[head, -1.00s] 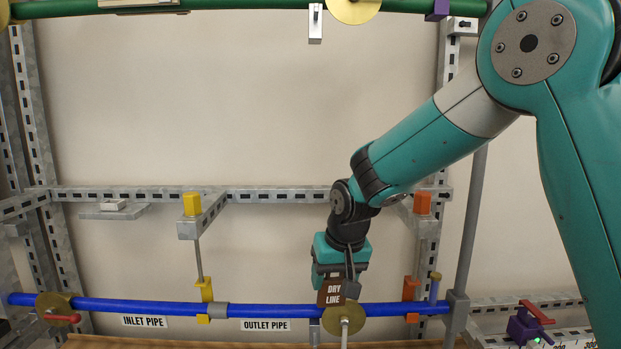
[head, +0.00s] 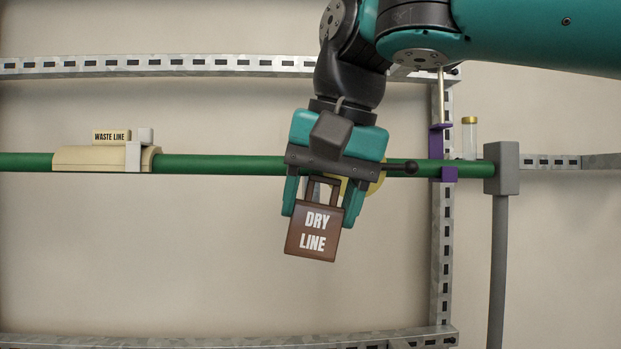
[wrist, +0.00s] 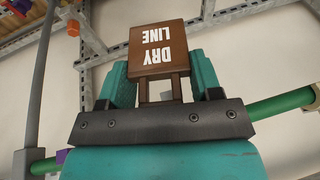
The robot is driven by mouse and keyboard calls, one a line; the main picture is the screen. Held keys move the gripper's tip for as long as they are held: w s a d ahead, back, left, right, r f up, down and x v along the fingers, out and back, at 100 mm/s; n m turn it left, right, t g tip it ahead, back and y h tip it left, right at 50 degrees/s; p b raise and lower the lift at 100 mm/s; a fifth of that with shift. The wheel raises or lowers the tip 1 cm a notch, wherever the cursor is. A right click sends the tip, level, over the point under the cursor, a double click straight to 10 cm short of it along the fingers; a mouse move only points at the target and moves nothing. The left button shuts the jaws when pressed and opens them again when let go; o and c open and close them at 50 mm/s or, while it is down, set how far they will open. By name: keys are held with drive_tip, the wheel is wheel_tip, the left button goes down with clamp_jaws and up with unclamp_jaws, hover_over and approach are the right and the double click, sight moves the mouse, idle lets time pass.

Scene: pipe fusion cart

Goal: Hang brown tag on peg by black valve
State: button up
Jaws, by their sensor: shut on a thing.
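The brown tag (head: 313,234), lettered DRY LINE, hangs from my gripper (head: 320,207) in front of the green pipe. My gripper is shut on the open frame at the tag's top, its fingers on either side. In the wrist view the tag (wrist: 158,50) shows upside down between the fingers (wrist: 161,80). A black valve handle (head: 406,167) sticks out to the right of my gripper, level with the pipe. A yellow disc (head: 375,183) behind the gripper is mostly covered. I cannot make out the peg; my gripper and the tag hide that area.
The green pipe (head: 220,164) crosses behind my gripper. A cream saddle (head: 75,158) with a WASTE LINE label sits on it at left. A purple clamp (head: 449,174), a small capped vial (head: 469,140) and a grey post (head: 498,270) stand at right. The wall area below is open.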

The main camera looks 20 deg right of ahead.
drive_tip(key=shift+w+r, duration=0.1)
drive_tip(key=shift+w, duration=0.05)
drive_tip(key=w+d+f+b, duration=0.1)
drive_tip(key=w+d+b, duration=0.1)
drive_tip(key=w+b, duration=0.3)
drive_tip(key=w, duration=0.3)
drive_tip(key=shift+d+b, duration=0.25)
drive_tip(key=shift+b, duration=0.15)
idle(0.4)
drive_tip(key=shift+w+f, duration=0.15)
drive_tip(key=shift+w, duration=0.2)
idle(0.3)
